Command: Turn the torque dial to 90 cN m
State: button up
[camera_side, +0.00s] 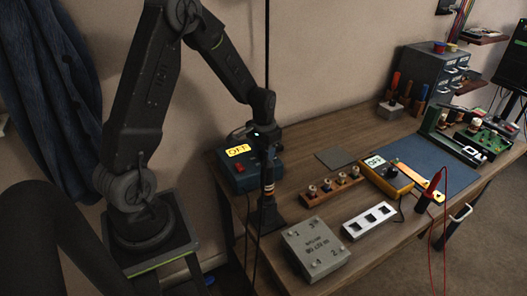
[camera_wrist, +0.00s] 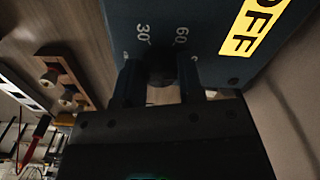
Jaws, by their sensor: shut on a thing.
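The blue box (camera_side: 231,176) stands at the left end of the wooden bench, with a yellow display (camera_side: 238,150) reading OFF and a red switch (camera_side: 239,168). In the wrist view its blue panel (camera_wrist: 200,45) carries the scale marks 30 and 60, and the yellow OFF display (camera_wrist: 252,25) is at top right. My gripper (camera_wrist: 160,85) is shut on the dark torque dial (camera_wrist: 161,76), one finger on each side. The dial's pointer and the 90 mark are not visible. In the side view my gripper (camera_side: 266,147) is at the box's right side, and the dial is hidden.
A wooden block with knobs (camera_side: 331,189), a grey box (camera_side: 316,248), a white socket strip (camera_side: 369,220) and a yellow meter (camera_side: 386,178) stand to the right. A grey mat (camera_side: 334,158) lies behind.

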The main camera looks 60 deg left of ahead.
jog(key=o, duration=0.9)
jog(key=shift+r, duration=0.1)
notch_tip(320, 180, up, 14)
jog(key=shift+f, duration=0.15)
jog(key=s+d+r+m+t, duration=0.1)
jog(key=s+d+r+t, duration=0.1)
jog(key=s+d, duration=0.3)
jog(key=s+d+r+m+t, duration=0.1)
jog(key=s+d+r, duration=0.3)
jog(key=d, duration=0.3)
jog(key=s+d+r+m+t, duration=0.1)
jog(key=s+d+r+t, duration=0.1)
jog(key=s+d, duration=0.4)
jog(key=shift+s+r+t, duration=0.3)
jog(key=shift+s+r, duration=0.15)
jog(key=shift+s, duration=0.15)
